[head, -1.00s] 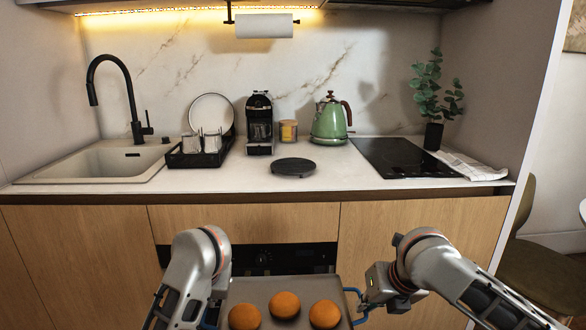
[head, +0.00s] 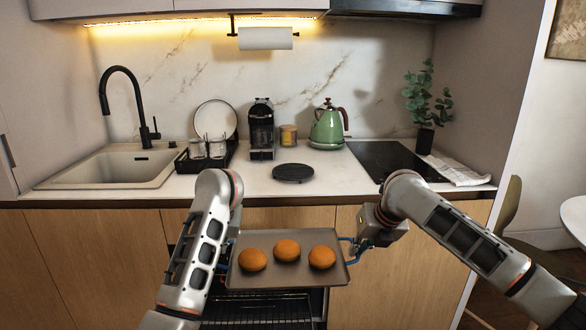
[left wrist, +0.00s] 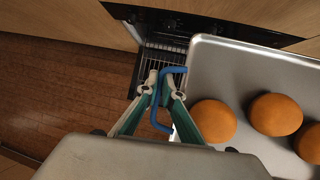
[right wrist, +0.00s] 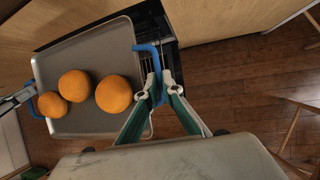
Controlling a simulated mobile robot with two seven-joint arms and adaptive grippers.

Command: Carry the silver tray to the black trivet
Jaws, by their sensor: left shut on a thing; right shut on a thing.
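The silver tray (head: 290,272) carries three orange-brown buns (head: 287,250) and is held level in front of the cabinets, above the open oven. Its blue handles stick out at both ends. My left gripper (left wrist: 158,90) is shut on the tray's left handle; in the head view my left arm hides it. My right gripper (head: 362,246) is shut on the right handle, as the right wrist view (right wrist: 158,92) also shows. The black trivet (head: 293,172) lies flat and empty on the white counter, beyond and higher in the picture than the tray.
The oven rack (head: 262,310) shows below the tray. On the counter, a coffee machine (head: 261,130), a yellow jar (head: 288,135) and a green kettle (head: 328,128) stand behind the trivet. A dish rack (head: 205,155) is left, the hob (head: 390,160) right. The counter around the trivet is clear.

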